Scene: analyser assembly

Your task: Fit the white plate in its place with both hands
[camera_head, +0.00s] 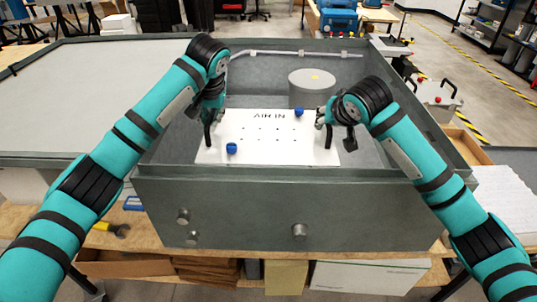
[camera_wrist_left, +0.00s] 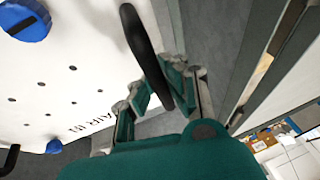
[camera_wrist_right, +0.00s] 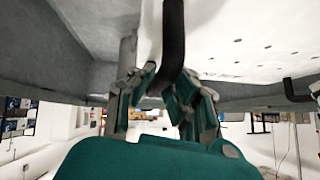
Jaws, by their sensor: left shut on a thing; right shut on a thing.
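The white plate (camera_head: 265,148) lies inside the grey metal box, toward its front wall, in the head view. It carries the printed words AIR IN, several small holes, two blue knobs (camera_head: 231,148) and a black handle at each side. My left gripper (camera_head: 212,118) is shut on the plate's left black handle (camera_wrist_left: 147,45). My right gripper (camera_head: 325,118) is shut on the right black handle (camera_wrist_right: 174,40). The plate also shows in the left wrist view (camera_wrist_left: 60,75) and the right wrist view (camera_wrist_right: 235,45). Whether its underside touches anything is hidden.
The grey box (camera_head: 290,195) has raised walls around the plate. A grey cylinder (camera_head: 312,83) stands behind the plate inside it, and a pipe (camera_head: 290,53) runs along the back. A large flat panel (camera_head: 90,95) lies to the left.

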